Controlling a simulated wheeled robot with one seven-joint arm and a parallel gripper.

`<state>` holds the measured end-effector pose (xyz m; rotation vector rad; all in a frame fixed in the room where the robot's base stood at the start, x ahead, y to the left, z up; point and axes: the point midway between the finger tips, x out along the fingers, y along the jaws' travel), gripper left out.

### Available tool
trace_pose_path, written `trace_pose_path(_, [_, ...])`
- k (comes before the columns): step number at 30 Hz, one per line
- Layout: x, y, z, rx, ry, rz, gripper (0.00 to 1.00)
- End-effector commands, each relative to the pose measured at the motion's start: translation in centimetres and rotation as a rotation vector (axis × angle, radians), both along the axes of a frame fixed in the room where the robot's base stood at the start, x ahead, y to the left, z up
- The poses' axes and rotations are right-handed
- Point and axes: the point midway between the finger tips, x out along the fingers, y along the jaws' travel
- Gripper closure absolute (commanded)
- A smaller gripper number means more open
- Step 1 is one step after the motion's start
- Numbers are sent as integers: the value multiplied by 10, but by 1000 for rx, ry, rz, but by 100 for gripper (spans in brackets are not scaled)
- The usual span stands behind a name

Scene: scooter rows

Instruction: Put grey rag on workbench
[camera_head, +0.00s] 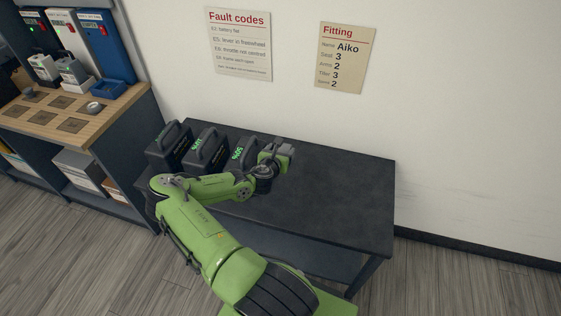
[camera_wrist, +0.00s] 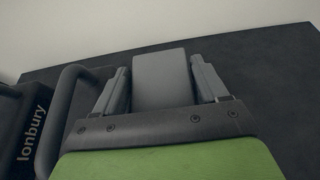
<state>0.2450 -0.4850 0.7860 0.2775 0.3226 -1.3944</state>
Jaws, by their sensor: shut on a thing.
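My gripper (camera_head: 280,155) is over the dark-topped workbench (camera_head: 335,195), just right of a row of black battery packs. In the wrist view my gripper (camera_wrist: 162,85) is shut on a smooth grey block-like thing (camera_wrist: 162,72), which I take to be the grey rag, held between the two fingers. The dark bench top (camera_wrist: 270,75) lies beyond and around it in that view. I cannot tell whether the grey thing touches the bench top. In the head view my gripper and wrist mostly hide it.
Black battery packs with handles (camera_head: 207,150) stand at the bench's left end; one marked "Ionbury" (camera_wrist: 28,125) is close left of my gripper. The bench's right side is clear. A wooden-topped counter (camera_head: 75,118) with chargers stands left. The wall (camera_head: 450,110) is behind.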

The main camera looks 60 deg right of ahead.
Motion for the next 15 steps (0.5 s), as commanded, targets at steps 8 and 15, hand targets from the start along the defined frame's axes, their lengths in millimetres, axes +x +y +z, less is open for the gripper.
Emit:
trace_pose_path(8, [-1, 0, 109, 0, -4, -3, 61])
trace_pose_path(15, [-1, 0, 140, 1, 1, -1, 61])
